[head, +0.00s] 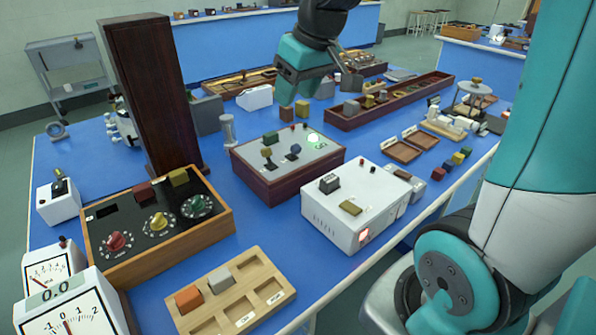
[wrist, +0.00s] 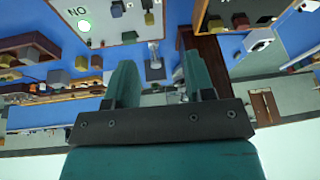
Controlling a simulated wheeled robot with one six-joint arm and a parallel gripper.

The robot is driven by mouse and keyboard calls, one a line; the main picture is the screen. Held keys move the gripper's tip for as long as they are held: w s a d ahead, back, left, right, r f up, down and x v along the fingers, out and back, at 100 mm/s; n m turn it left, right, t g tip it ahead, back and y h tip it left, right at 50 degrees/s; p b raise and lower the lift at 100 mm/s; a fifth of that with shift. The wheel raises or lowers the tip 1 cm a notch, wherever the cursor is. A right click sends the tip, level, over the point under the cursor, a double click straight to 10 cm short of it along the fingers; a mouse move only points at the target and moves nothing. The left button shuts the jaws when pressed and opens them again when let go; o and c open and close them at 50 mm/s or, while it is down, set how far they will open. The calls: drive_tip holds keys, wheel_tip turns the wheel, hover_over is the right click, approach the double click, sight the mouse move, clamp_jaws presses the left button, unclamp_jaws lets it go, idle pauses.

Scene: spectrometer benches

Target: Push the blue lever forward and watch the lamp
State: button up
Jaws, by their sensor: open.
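The blue lever (head: 294,150) stands on the grey top of a dark red box (head: 258,178) in the middle of the blue bench. A yellow-knobbed lever (head: 266,154) stands to its left. A round lamp (head: 315,139) on the same panel, right of the blue lever, glows green. It also shows glowing in the wrist view (wrist: 84,26). My gripper (head: 296,88) is open and empty, above the bench beyond the box and apart from the lever.
A white box (head: 340,222) with a red light stands right of the lever box. A black panel with dials (head: 135,242) and a tall dark wooden column (head: 150,90) stand to the left. A wooden tray (head: 200,318) lies in front. Long component trays (head: 345,122) lie behind.

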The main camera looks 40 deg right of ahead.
drive_tip(key=m+h+b, duration=0.1)
drive_tip(key=b, duration=0.1)
approach(296, 146)
drive_tip(key=shift+t, duration=0.3)
drive_tip(key=x, duration=0.9)
drive_tip(key=shift+s+f, duration=0.1)
drive_tip(key=shift+f, duration=0.25)
clamp_jaws()
